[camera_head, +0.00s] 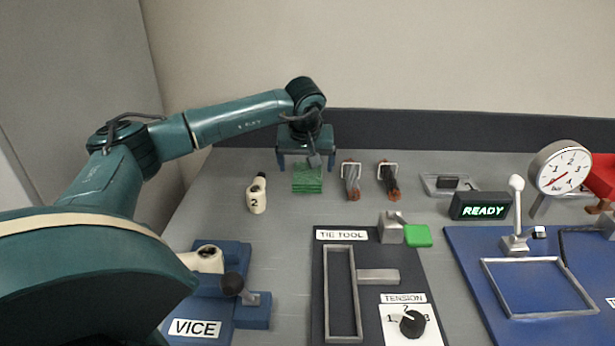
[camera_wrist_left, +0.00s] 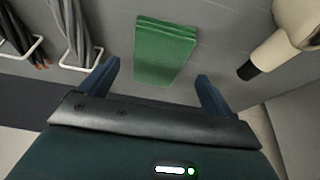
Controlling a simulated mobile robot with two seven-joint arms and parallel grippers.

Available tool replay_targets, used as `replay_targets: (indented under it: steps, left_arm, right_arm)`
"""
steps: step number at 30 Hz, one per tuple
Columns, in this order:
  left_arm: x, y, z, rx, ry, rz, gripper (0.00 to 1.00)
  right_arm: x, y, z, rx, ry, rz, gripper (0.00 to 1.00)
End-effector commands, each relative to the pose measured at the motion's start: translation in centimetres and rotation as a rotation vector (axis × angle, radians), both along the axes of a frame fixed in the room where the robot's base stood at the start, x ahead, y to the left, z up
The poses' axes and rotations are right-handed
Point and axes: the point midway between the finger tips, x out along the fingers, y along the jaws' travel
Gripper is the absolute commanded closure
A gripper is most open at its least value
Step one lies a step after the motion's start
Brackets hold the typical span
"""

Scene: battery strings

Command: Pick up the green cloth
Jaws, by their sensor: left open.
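The green cloth (camera_head: 307,180) is a folded, layered stack lying on the grey bench top, toward the back. In the left wrist view the cloth (camera_wrist_left: 163,52) lies ahead of my open jaws, roughly between their lines. My left gripper (camera_head: 307,160) hangs above and just behind the cloth in the head view, its two blue fingers spread apart. In the left wrist view the left gripper (camera_wrist_left: 158,78) is empty, and the near end of the cloth reaches toward the gap between the fingertips. I cannot tell the exact height of the fingers over the cloth. My right gripper is not in view.
A cream bottle-like tool marked 2 (camera_head: 257,195) stands left of the cloth. Two holders with cable bundles (camera_head: 351,180) (camera_head: 388,180) stand to its right. A dark back wall strip (camera_head: 430,130) runs behind. The vice (camera_head: 240,290) and tie tool panel (camera_head: 375,265) lie nearer.

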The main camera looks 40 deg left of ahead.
Motion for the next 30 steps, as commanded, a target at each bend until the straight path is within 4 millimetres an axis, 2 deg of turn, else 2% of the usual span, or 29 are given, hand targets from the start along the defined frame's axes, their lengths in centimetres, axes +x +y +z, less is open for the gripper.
replay_targets:
  steps: [6, 14, 30]
  left_arm:
    - [1.1, 0.7, -2.6, -0.001, 0.002, 0.0, 0.11]
    - [1.3, 0.8, -2.9, 0.0, 0.001, -0.001, 0.11]
    - [1.2, 0.8, -2.9, 0.0, 0.0, 0.0, 0.53]
  right_arm:
    - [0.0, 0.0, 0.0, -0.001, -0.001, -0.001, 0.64]
    - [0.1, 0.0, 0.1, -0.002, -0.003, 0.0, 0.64]
    - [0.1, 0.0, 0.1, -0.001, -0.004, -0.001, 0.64]
